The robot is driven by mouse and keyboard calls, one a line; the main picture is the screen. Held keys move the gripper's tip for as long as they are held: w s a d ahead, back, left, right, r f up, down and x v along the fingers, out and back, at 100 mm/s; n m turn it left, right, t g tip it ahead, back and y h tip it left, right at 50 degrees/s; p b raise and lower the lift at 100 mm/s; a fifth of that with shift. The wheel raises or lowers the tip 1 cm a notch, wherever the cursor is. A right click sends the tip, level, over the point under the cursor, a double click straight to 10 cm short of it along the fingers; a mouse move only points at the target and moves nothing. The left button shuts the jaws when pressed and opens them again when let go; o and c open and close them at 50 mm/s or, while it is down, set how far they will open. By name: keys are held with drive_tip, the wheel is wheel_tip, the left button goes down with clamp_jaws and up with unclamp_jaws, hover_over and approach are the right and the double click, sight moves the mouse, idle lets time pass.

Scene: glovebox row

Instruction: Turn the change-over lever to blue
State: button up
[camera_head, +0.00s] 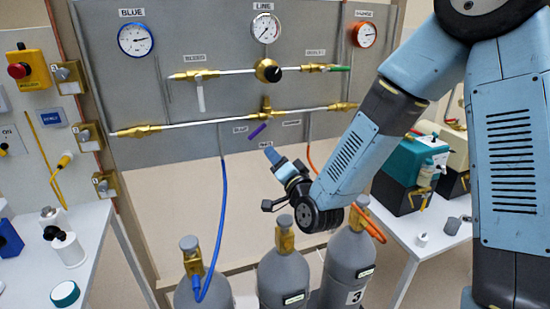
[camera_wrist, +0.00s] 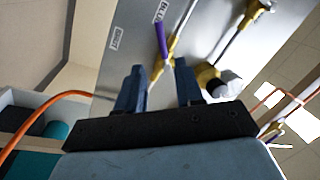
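The change-over lever (camera_head: 257,131) has a purple handle just below the brass valve (camera_head: 266,106) in the middle of the lower pipe. In the head view the handle slants down to the left, between small plates on its left, right and below; their words are too small to read surely. My gripper (camera_head: 273,157) is below and slightly right of the lever, apart from it. In the wrist view my gripper (camera_wrist: 159,68) has its two dark blue fingers spread with nothing between them. The purple lever (camera_wrist: 162,40) shows beyond the gap between the fingertips.
The grey panel (camera_head: 190,110) carries gauges, an upper pipe with a white-handled valve (camera_head: 201,95) and a black-knobbed regulator (camera_head: 267,71). A blue hose (camera_head: 222,210) hangs left of my gripper. Several grey cylinders (camera_head: 283,275) stand below it. An orange hose (camera_head: 372,222) runs behind my arm.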

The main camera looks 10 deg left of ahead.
sight(261, 129)
drive_tip(key=shift+c, duration=0.3)
drive_tip(key=shift+c, duration=0.7)
drive_tip(key=shift+w+f+m, duration=0.25)
drive_tip(key=shift+m, duration=0.15)
drive_tip(key=shift+c, duration=0.8)
drive_tip(key=w+f+m+y, duration=0.2)
drive_tip(key=m, duration=0.1)
drive_tip(key=w+f+m+g+y, duration=0.1)
drive_tip(key=m, duration=0.1)
drive_tip(key=shift+d+f, duration=0.2)
drive_tip(key=shift+d, duration=0.2)
clamp_jaws()
drive_tip(key=w+d+f+m+y, duration=0.2)
drive_tip(key=d+f+m+y, duration=0.15)
drive_tip(key=m, duration=0.45)
drive_tip(key=s+a+r+x, duration=0.1)
drive_tip(key=s+x, duration=0.1)
drive_tip(key=x, duration=1)
drive_tip(key=shift+a+r+g, duration=0.2)
drive_tip(key=shift+a+g, duration=0.05)
drive_tip(key=shift+g, duration=0.15)
